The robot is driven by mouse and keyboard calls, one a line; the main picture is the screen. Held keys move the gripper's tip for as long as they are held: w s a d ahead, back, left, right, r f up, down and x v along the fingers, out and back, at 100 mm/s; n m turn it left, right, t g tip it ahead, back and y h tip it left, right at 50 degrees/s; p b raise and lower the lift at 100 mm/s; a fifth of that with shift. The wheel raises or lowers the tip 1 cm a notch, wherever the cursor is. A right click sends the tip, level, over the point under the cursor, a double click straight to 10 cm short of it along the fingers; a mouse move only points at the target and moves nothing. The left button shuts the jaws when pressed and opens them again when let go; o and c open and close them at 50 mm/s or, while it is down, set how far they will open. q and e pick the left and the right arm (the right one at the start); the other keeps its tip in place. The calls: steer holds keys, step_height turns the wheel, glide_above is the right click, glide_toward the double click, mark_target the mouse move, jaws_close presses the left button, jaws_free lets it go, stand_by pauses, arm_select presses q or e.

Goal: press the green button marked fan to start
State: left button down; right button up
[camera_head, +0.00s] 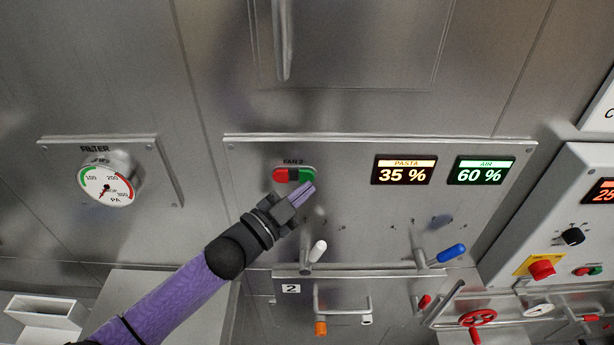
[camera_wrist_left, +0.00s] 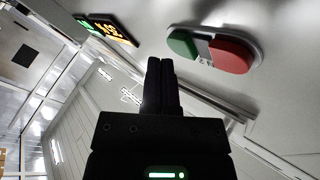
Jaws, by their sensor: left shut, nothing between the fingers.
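The fan switch, labelled "FAN 2", sits on a steel panel with a red half (camera_head: 281,175) on the left and a green button (camera_head: 307,174) on the right. My left gripper (camera_head: 303,194) is shut and empty, its tips just below the green button in the head view. In the left wrist view the green button (camera_wrist_left: 182,43) and red button (camera_wrist_left: 231,56) show beyond the closed fingers (camera_wrist_left: 161,66), with a visible gap to the fingertips. I cannot tell how far the tips are from the panel surface. My right gripper is not in view.
Right of the switch are a PASTA display (camera_head: 403,171) reading 35 % and an AIR display (camera_head: 481,171) reading 60 %. Below are a white-tipped lever (camera_head: 318,250) and a blue-tipped lever (camera_head: 452,252). A filter gauge (camera_head: 108,184) is at left; a red knob (camera_head: 541,268) is at right.

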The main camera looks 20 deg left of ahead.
arm_select(q)
steer(key=shift+w, duration=0.3)
steer(key=shift+w+a, duration=0.2)
steer(key=shift+w, duration=0.2)
stand_by(0.6)
steer(key=shift+s, duration=0.15)
steer(key=shift+s+d+p, duration=0.25)
steer(key=shift+s+p, duration=0.05)
steer(key=shift+s, duration=0.4)
steer(key=s+p, duration=0.1)
steer(key=s, duration=0.1)
steer(key=s+d+p, duration=0.1)
steer(key=s, duration=0.1)
steer(key=shift+s+d+p, duration=0.2)
steer(key=shift+s+p, duration=0.15)
steer(key=shift+s, duration=0.05)
